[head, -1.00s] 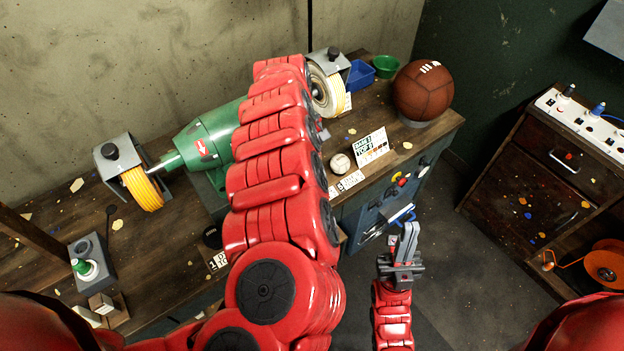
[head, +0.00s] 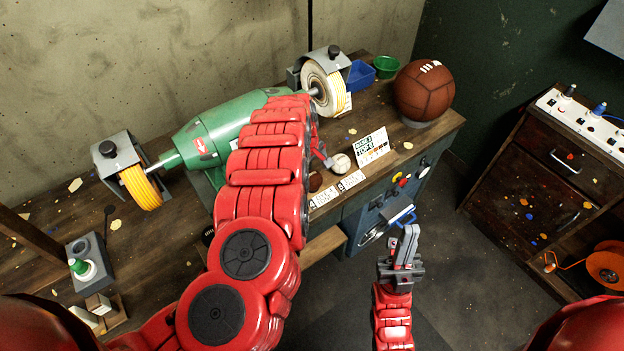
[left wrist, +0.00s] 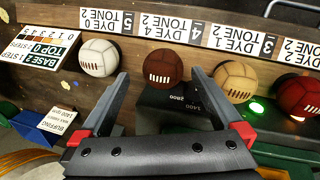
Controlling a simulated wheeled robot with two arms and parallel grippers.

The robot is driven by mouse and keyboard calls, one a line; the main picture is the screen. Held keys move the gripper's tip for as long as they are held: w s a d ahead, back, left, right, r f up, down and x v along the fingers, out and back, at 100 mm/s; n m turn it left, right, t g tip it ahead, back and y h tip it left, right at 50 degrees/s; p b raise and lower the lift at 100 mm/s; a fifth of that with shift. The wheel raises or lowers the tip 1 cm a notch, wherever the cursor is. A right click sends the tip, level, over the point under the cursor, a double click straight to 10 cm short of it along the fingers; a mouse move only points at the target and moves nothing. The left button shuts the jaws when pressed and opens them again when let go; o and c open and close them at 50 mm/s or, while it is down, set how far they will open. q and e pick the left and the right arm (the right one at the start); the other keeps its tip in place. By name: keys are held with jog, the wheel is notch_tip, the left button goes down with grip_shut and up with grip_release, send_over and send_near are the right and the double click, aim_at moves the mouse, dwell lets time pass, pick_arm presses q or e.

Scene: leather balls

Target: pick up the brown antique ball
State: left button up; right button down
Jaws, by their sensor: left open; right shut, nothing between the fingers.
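A dark brown ball (left wrist: 163,63) with white stitching sits between and beyond the open fingertips of my left gripper (left wrist: 161,76) in the left wrist view, with a gap around it. I take it as the brown antique ball. In the head view it shows as a small brown ball (head: 315,181), partly hidden by my left arm, left of the cream ball (head: 341,163). My left gripper (head: 323,155) reaches down at the bench there, its fingers partly hidden. My right gripper (head: 406,246) is shut and empty, apart from the bench, over the floor.
In the left wrist view the cream ball (left wrist: 98,57) is left of the brown one; a tan ball (left wrist: 235,80) and a red-brown ball (left wrist: 301,95) are right. A large ball (head: 424,90) stands at the bench's right end. A green machine (head: 211,135) is behind my left arm.

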aim_at(310, 175)
pick_arm(q)
jog(key=shift+w+a+f+p, duration=0.15)
jog(key=shift+f+p, duration=0.1)
jog(key=shift+f, duration=0.3)
jog(key=shift+w+a+f+p, duration=0.1)
jog(key=shift+f+p, duration=0.15)
jog(key=shift+f, duration=0.25)
jog(key=shift+w+f, duration=0.15)
jog(key=shift+f, duration=0.75)
jog(key=shift+w+d+f, duration=0.1)
jog(key=shift+d+f, duration=0.1)
jog(key=shift+f, duration=0.4)
jog(key=shift+c, duration=0.3)
jog(key=c, duration=0.9)
jog(key=shift+r, duration=0.15)
